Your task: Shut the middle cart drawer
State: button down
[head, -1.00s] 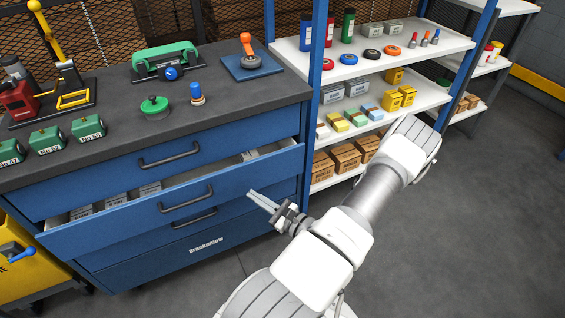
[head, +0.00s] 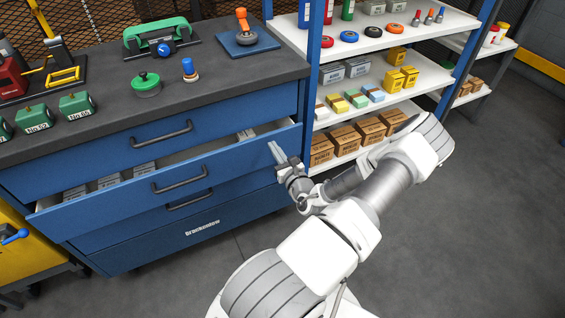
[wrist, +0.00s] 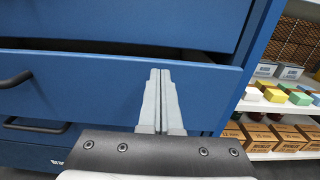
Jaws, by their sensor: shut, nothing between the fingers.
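The blue cart's middle drawer (head: 110,208) stands partly pulled out, with grey boxes showing inside along its open top. Its dark bar handle (head: 180,180) is on the middle of the front. In the wrist view the drawer front (wrist: 100,90) fills the middle, with a dark gap above it. My gripper (head: 273,152) is shut and empty, near the right end of the drawer front. In the wrist view its fingers (wrist: 160,75) lie together, pointing at the upper right part of the front. I cannot tell whether they touch it.
The top drawer (head: 150,130) and the bottom drawer (head: 190,232) look closed. The worktop (head: 100,105) carries green blocks and tools. A white shelf rack (head: 385,105) with boxes stands right of the cart. The floor (head: 480,210) at the right is clear.

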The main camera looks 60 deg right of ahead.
aim_at(267, 136)
jog(key=shift+x, duration=1.35)
jog(key=shift+w+d+r, duration=0.1)
jog(key=shift+w+d, duration=0.1)
jog(key=shift+w, duration=0.15)
jog(key=p+x, duration=0.1)
jog(key=x, duration=0.3)
jog(key=shift+w+p, duration=0.1)
jog(key=shift+p, duration=0.25)
jog(key=shift+w+d, duration=0.1)
jog(key=shift+d, duration=0.05)
jog(key=shift+r, duration=0.1)
